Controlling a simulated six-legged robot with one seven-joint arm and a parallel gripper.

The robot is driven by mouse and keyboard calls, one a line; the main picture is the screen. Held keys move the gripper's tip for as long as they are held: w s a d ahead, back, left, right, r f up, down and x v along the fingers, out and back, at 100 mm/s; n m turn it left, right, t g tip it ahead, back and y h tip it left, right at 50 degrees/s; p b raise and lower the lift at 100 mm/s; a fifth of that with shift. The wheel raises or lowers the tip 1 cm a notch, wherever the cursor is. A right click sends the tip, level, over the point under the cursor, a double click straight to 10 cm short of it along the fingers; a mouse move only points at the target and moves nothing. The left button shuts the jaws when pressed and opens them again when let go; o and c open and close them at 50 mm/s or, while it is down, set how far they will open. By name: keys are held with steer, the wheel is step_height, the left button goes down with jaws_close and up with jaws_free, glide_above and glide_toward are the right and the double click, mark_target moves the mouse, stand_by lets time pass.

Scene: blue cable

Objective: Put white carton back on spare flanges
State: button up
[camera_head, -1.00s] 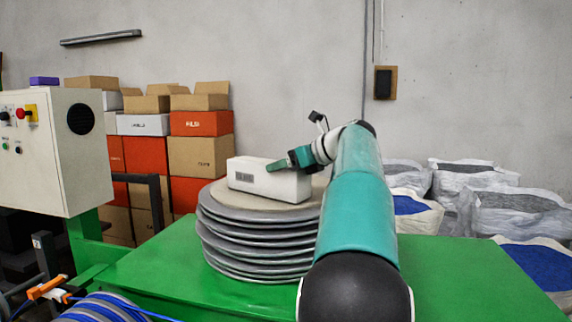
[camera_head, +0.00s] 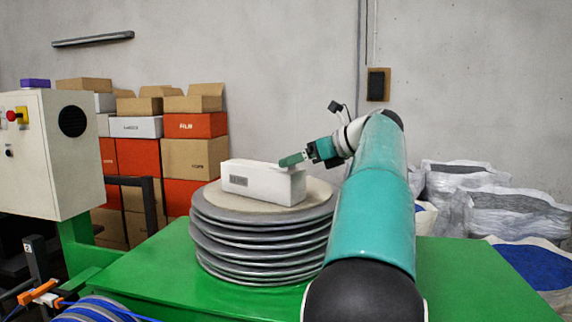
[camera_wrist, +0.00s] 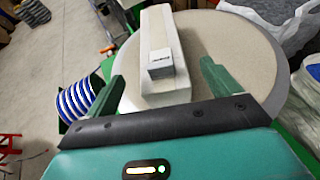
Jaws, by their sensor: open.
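The white carton (camera_head: 262,182) lies on top of the stack of spare flanges (camera_head: 262,240), with its dark label facing the head camera. The flanges are grey discs with a beige top face, stacked on a green table. My gripper (camera_head: 292,159) is just above the right end of the carton. In the wrist view the carton (camera_wrist: 163,45) rests on the round top flange (camera_wrist: 222,50), its near end lying ahead of and between my open, green fingers (camera_wrist: 161,82). Both fingers are apart from the carton's sides, and nothing is held.
The green table (camera_head: 460,265) has free room right of the stack. A white control box (camera_head: 50,155) stands left. A blue-striped spool (camera_wrist: 75,100) is beside the table. Stacked boxes (camera_head: 195,158) stand behind, and bulk bags (camera_head: 500,212) are at right.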

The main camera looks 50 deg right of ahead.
steer(key=v, duration=0.4)
steer(key=shift+s+r, duration=0.15)
steer(key=shift+s, duration=0.15)
stand_by(0.4)
